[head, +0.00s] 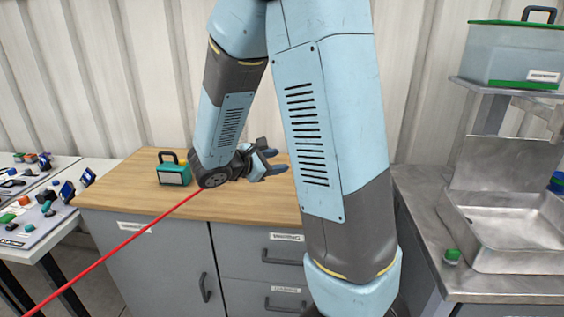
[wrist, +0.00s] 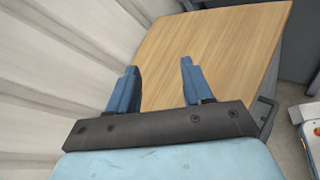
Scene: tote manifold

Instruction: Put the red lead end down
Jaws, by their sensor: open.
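The red lead (head: 105,258) runs in a straight line from the lower left corner of the head view up across the front of the wooden-topped cabinet (head: 125,192). It meets the outline of my wrist, and its end is hidden there. My gripper (head: 276,161) is over the wooden top, fingers pointing right. In the wrist view my gripper (wrist: 158,78) has its two blue fingers well apart with nothing between them. Bare wood (wrist: 215,45) shows beyond and between the fingers. No part of the red lead shows in the wrist view.
A teal box with a black handle (head: 173,174) stands on the wooden top left of my wrist. A white table (head: 45,225) with small parts is at left. A metal sink (head: 515,235) and a green-lidded tote (head: 512,58) are at right. A corrugated wall is behind.

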